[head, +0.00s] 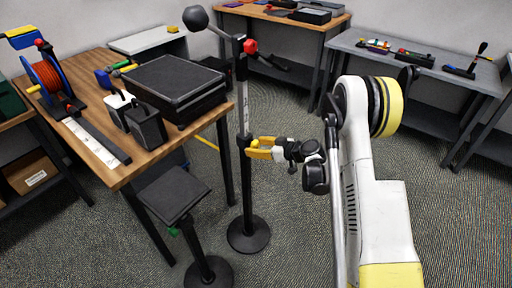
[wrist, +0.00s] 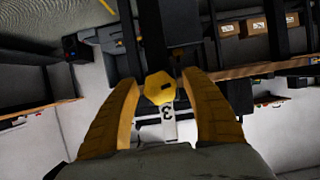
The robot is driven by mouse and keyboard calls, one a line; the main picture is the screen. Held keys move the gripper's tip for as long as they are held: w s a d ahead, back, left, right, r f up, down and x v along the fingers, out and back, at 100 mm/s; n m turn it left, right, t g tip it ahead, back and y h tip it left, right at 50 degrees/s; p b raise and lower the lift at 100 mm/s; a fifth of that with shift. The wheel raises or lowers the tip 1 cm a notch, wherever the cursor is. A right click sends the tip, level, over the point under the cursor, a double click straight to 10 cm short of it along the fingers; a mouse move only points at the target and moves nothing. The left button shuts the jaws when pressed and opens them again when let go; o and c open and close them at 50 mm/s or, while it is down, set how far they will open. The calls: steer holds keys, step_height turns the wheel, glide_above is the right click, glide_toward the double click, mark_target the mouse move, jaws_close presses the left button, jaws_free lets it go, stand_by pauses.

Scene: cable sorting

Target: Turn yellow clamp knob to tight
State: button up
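The yellow clamp knob (head: 255,143) sits on the dark upright pole of a floor stand (head: 247,190), at about mid-height. In the wrist view the knob (wrist: 159,88) is a yellow hexagon with a small dark mark, centred between my fingers. My gripper (head: 254,149) reaches the pole from the right. In the wrist view my gripper (wrist: 160,79) has its yellow fingers on either side of the knob, with a narrow gap showing on each side. The fingers look open around it. The fingertips' depth relative to the knob is hard to judge.
A red knob (head: 250,46) and a dark ball (head: 195,18) are higher on the stand. A wooden table (head: 150,165) with a black case (head: 175,85) and a cable reel (head: 45,78) stands left. A low black stand (head: 172,192) is in front. Floor at right is clear.

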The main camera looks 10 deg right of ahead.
steer(key=c, duration=0.9)
steer(key=m+g+y, duration=0.1)
steer(key=m+y, duration=0.1)
steer(key=m, duration=0.1)
steer(key=m+g+y, duration=0.1)
steer(key=m+y, duration=0.1)
steer(key=m, duration=0.2)
steer(key=m+y, duration=0.2)
steer(key=m, duration=0.2)
steer(key=shift+a+r+m+t+y, duration=0.15)
steer(key=shift+m+y, duration=0.3)
steer(key=shift+m, duration=0.65)
steer(key=shift+d+f+m+t+y, duration=0.15)
steer(key=shift+m+y, duration=0.3)
steer(key=shift+m, duration=0.65)
steer(key=shift+a+r, duration=0.1)
steer(key=shift+r, duration=0.05)
